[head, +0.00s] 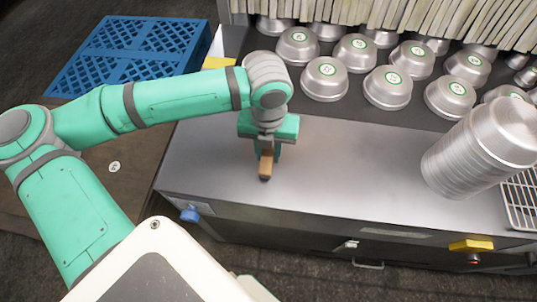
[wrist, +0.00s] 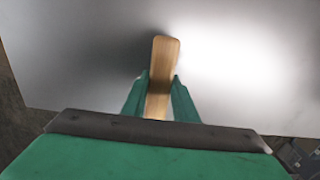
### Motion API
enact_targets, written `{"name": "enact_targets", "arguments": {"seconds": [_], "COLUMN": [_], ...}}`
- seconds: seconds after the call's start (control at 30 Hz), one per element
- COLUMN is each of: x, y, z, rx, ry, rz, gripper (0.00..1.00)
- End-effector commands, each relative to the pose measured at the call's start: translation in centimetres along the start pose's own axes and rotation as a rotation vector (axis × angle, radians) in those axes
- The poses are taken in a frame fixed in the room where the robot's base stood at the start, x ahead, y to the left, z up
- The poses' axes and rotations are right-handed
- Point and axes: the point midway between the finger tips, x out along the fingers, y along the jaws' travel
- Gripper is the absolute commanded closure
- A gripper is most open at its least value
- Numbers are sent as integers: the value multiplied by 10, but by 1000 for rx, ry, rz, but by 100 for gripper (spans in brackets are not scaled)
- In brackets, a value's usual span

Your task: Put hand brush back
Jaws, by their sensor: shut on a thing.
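The hand brush (head: 265,166) shows as a light wooden handle under my gripper (head: 267,146), above or on the grey metal worktop (head: 350,165). In the wrist view the wooden handle of the brush (wrist: 164,62) stands out between the two green fingers of my gripper (wrist: 158,95), which are shut on it. The bristles are hidden in both views. I cannot tell whether the brush touches the worktop.
Several upturned metal pans (head: 326,78) with green labels stand behind the worktop, before a strip curtain (head: 400,14). A stack of pans (head: 470,155) stands at the right, beside a wire rack (head: 522,198). A blue pallet (head: 125,52) lies at the back left. The middle worktop is clear.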

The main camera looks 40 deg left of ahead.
Motion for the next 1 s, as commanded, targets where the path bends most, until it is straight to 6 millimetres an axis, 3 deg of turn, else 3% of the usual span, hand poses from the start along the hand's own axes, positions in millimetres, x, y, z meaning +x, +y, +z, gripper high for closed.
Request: {"name": "enact_targets", "arguments": {"seconds": [0.13,0.5,0.53,0.6,1.0], "x": [18,22,22,22,16], "y": [-1,-1,-1,-1,-1], "z": [-1,0,0,0,0], "rx": [1,0,0,0,0], "ry": [2,0,0,0,0], "rz": [-1,-1,-1,-1,0], "gripper": [95,95,72,55,55]}}
